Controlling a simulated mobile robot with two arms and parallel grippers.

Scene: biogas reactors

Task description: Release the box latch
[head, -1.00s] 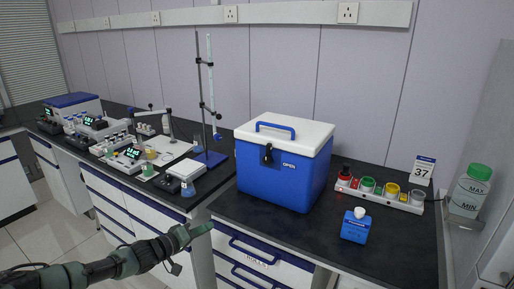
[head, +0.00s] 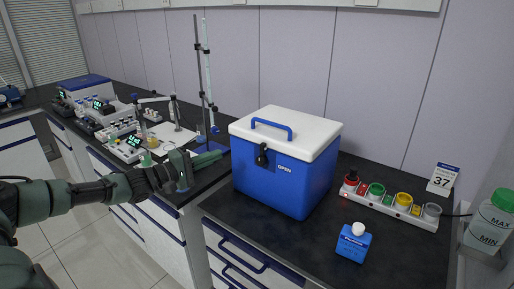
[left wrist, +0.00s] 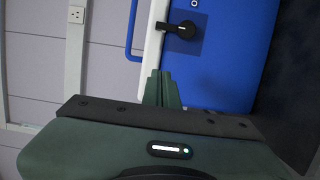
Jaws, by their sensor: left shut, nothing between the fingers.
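The blue box (head: 300,190) with a white lid (head: 295,133) and a blue handle stands on the dark bench. Its black latch (head: 262,155) is on the front face, left of the word OPEN. In the left wrist view the latch (left wrist: 180,30) lies on a darker blue patch, near the white lid edge. My left gripper (head: 216,156) is shut and empty. It points at the box from the left, apart from the latch. In the left wrist view its closed fingers (left wrist: 161,88) are below the latch. My right gripper is out of view.
A burette stand (head: 201,90) and lab instruments are on the bench at left. The bench in front of the bottle is clear.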

